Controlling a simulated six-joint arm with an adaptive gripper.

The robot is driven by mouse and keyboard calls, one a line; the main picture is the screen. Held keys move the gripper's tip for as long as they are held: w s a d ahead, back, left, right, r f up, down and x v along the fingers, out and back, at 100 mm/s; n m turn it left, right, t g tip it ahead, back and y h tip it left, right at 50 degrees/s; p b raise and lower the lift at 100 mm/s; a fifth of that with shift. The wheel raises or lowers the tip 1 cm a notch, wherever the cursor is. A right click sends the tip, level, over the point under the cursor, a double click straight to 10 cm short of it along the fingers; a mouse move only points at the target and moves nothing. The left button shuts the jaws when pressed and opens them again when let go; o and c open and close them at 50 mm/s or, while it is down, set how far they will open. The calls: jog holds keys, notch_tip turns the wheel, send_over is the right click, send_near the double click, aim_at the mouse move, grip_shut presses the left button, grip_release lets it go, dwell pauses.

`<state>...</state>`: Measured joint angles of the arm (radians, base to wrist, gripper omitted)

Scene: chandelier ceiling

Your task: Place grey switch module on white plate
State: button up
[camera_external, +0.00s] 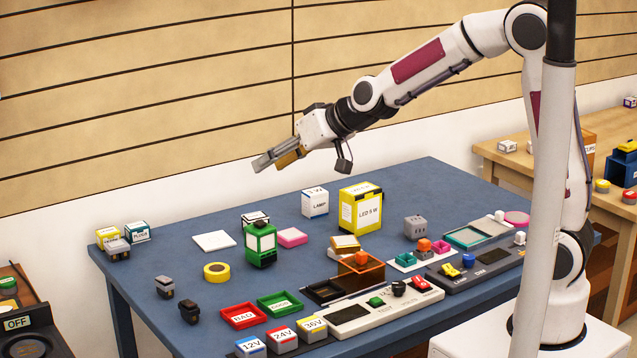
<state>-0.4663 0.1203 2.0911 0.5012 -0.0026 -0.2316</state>
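The white plate (214,241) lies flat on the left part of the blue table, with nothing on it. Several small grey pieces could be the grey switch module: a grey block with dark marks (415,226) at the back right, a grey piece with a dark top (118,248) at the far left, and a small grey piece (165,287) at the front left. I cannot tell which one is the switch module. My gripper (264,162) is high above the table's back edge, pointing left, and touches nothing on the table. Its finger opening is unclear from this angle.
A green lantern-like block (260,246) and a pink pad (292,237) stand right of the plate. A yellow LED box (360,209) and a white lamp box (315,203) stand behind. Yellow tape (217,271) lies in front. Trays and control panels crowd the front right.

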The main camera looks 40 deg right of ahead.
jog(key=w+a+f+t+h, duration=0.1)
jog(key=w+a+f+t, duration=0.35)
jog(key=a+f, duration=1.1)
jog(key=h, duration=0.1)
send_near(166, 279)
jog(key=shift+w+a+r+g, duration=0.1)
jog(key=shift+w+r+g, duration=0.15)
jog(key=shift+r, duration=0.15)
jog(key=shift+w+a+r+g, duration=0.1)
jog(key=shift+w+r, duration=0.2)
jog(key=shift+r, duration=0.1)
jog(key=shift+s+a+f, duration=0.15)
jog(key=shift+f, duration=0.35)
jog(key=shift+x, duration=1.25)
jog(key=shift+d+x, duration=0.2)
jog(key=shift+x, duration=2.45)
